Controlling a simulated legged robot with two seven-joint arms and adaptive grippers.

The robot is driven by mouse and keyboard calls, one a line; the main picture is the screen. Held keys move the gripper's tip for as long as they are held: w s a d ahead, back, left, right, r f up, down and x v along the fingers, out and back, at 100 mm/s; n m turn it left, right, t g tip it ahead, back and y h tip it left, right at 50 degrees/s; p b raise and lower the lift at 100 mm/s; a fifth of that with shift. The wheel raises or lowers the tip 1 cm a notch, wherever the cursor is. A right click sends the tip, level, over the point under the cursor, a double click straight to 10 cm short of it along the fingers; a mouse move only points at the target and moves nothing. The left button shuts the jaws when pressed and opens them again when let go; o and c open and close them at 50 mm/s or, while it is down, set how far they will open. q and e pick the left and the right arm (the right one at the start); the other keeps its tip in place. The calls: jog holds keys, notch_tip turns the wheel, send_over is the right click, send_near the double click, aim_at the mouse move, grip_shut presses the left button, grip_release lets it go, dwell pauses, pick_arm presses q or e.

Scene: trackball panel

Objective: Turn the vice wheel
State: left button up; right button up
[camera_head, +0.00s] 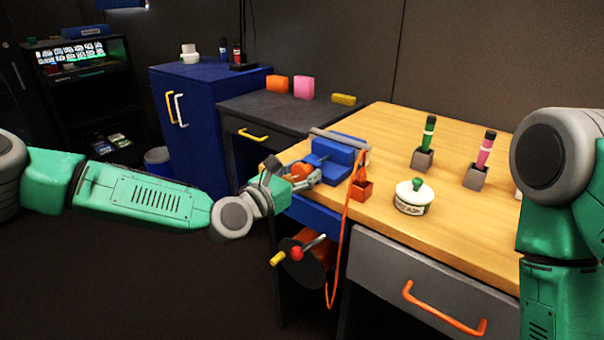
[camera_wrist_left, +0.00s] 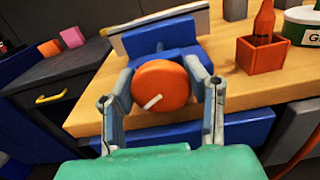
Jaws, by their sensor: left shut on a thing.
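The vice (camera_head: 330,160) is a blue block with a grey jaw plate at the left edge of the wooden bench. Its orange round wheel (camera_head: 301,171) faces left, toward my left arm. In the head view the left gripper (camera_head: 292,178) partly hides the wheel. My right arm shows at the right edge; its gripper is out of the picture.
A red holder (camera_head: 361,191) with an orange cord stands right of the vice. The grey drawer (camera_head: 420,280) has an orange handle.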

pick_arm(q)
jog(key=m+b, duration=0.1)
jog(key=m, duration=0.1)
jog(key=shift+m, duration=0.3)
jog(key=shift+s+d+f+m+b, duration=0.1)
jog(key=shift+m+b, duration=0.35)
jog(key=shift+m, duration=0.45)
jog(key=shift+s+m+b, duration=0.1)
jog(key=shift+m+b, duration=0.3)
jog(key=shift+m, duration=0.5)
jog(key=o, duration=1.2)
